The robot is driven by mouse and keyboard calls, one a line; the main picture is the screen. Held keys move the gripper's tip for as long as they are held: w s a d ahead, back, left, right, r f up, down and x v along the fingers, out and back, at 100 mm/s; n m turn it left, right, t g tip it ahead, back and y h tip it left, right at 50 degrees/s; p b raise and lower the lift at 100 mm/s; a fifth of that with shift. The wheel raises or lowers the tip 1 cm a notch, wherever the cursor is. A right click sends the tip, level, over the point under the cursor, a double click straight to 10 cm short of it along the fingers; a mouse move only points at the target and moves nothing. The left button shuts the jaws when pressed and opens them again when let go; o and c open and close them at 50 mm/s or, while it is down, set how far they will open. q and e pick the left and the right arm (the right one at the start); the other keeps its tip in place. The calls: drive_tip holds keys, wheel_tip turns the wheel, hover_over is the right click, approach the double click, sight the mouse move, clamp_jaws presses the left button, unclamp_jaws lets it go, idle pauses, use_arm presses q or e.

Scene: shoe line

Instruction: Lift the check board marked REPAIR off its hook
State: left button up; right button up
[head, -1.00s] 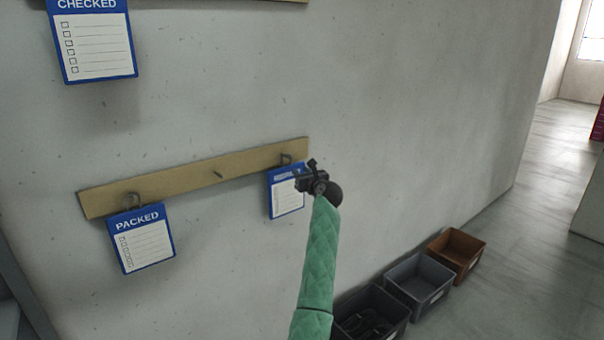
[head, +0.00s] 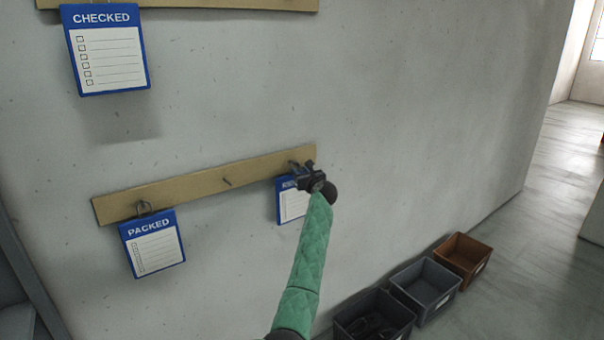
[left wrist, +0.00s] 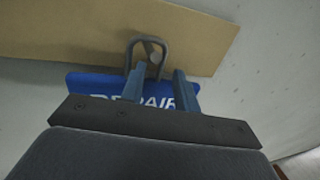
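The REPAIR board (head: 293,206) is a blue board with a white checklist sheet, hanging at the right end of the lower wooden rail (head: 190,187). My left gripper (head: 301,170) is in front of its top edge and partly covers it. In the left wrist view, the board's blue top (left wrist: 95,82) shows the word REPAIR, partly hidden by my gripper. A grey wire loop (left wrist: 131,57) rises from the board over the hook on the rail. My left gripper (left wrist: 160,83) is open, with a gap between its fingers just below the loop. My right gripper is out of view.
The CHECKED board (head: 107,50) hangs above. A black bin (head: 375,318), a grey bin (head: 425,290) and a brown bin (head: 463,258) stand along the wall.

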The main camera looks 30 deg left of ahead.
use_arm(q)
clamp_jaws()
drive_tip(key=shift+r+p, duration=0.4)
drive_tip(key=shift+r, duration=0.45)
idle(0.3)
drive_tip(key=w+d+v, duration=0.1)
drive_tip(key=v, duration=0.7)
idle(1.4)
drive_tip(key=shift+w, duration=0.1)
idle(0.4)
drive_tip(key=shift+d, duration=0.1)
